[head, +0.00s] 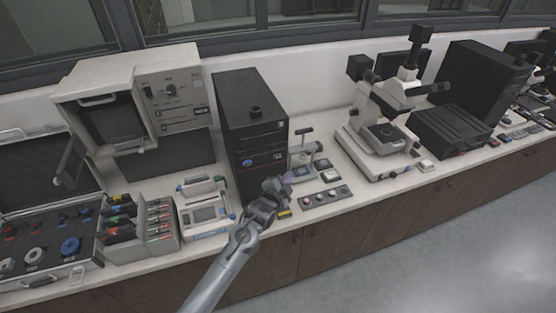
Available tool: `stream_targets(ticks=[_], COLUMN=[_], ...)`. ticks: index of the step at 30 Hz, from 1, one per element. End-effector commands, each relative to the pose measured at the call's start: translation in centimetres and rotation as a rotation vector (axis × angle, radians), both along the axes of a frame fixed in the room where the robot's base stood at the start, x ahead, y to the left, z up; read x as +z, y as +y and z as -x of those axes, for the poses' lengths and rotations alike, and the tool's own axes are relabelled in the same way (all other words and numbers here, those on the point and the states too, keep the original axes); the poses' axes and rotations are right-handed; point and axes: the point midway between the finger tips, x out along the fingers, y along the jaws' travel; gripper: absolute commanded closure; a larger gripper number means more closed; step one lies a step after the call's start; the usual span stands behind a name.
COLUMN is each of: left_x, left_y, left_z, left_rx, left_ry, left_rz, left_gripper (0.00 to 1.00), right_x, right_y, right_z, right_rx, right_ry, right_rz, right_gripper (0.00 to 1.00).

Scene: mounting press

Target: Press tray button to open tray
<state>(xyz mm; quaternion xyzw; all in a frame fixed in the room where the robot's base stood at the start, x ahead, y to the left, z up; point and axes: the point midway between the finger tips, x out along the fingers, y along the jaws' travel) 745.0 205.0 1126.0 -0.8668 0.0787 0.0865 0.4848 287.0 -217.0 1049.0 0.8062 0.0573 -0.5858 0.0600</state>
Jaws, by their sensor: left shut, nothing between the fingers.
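A black tower unit (228,117) stands on the bench in the head view, with slots and a round blue spot (248,163) on its front face. Which part is the tray button is too small to tell, and no open tray shows on the tower. My left gripper (284,185) is shut and empty, in front of the tower's lower right side. It is near a small press-like device (302,152) with an upright handle and partly covers the area beside it. Whether it touches anything is unclear. My right gripper is out of view.
A control strip with knobs (325,197) lies right of my gripper. A white device with a screen (205,214) and racks of coloured items (158,220) stand left. A microscope (385,135) stands right. An open case (45,225) fills the far left. The floor in front is clear.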

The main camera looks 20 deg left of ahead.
Motion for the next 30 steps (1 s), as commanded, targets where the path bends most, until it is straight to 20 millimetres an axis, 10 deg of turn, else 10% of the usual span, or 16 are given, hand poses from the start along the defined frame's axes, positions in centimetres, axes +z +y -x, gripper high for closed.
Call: stream_targets(ticks=[10,30], left_x=[-0.4,0.0], left_y=[2.8,4.5], left_z=[-3.2,-5.1], left_rx=[0.001,0.0], left_ry=[-0.001,0.0], left_rz=[0.0,0.0], left_gripper=[1.0,1.0], right_x=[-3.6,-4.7], right_y=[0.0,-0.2], right_z=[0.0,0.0], right_rx=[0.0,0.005], right_ry=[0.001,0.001], right_rz=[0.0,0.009], right_gripper=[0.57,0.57])
